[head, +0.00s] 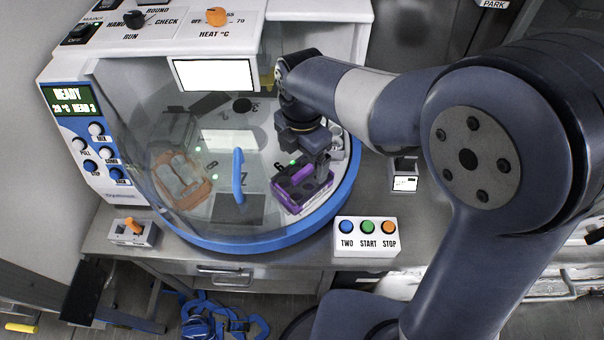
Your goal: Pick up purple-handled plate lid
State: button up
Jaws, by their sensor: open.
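The purple plate item (316,196) sits on the round deck inside the blue-rimmed machine, at the front right. It has purple edges and a dark top; its handle is hard to make out. My gripper (318,172) reaches down from above at its right side, with the fingers very close to it. The gripper is open, and the fingertips are small and partly merged with the dark item, so I cannot tell whether they touch it.
A clear curved cover with a blue handle (238,176) stands just left of the gripper. An orange-edged plate item (190,196) shows through it. A button box (367,237) sits on the bench in front, and a small orange-switch box (133,232) at left.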

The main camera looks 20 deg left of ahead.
aim_at(302, 171)
jog(key=shift+o, duration=0.7)
jog(key=f, duration=0.5)
jog(key=shift+s+p, duration=0.2)
jog(key=shift+p, duration=0.2)
jog(key=shift+d, duration=0.1)
jog(key=shift+c, duration=0.3)
jog(key=c, duration=0.7)
jog(key=shift+r, duration=0.1)
notch_tip(302, 171, up, 18)
jog(key=shift+r+p, duration=1.85)
jog(key=shift+r, duration=0.1)
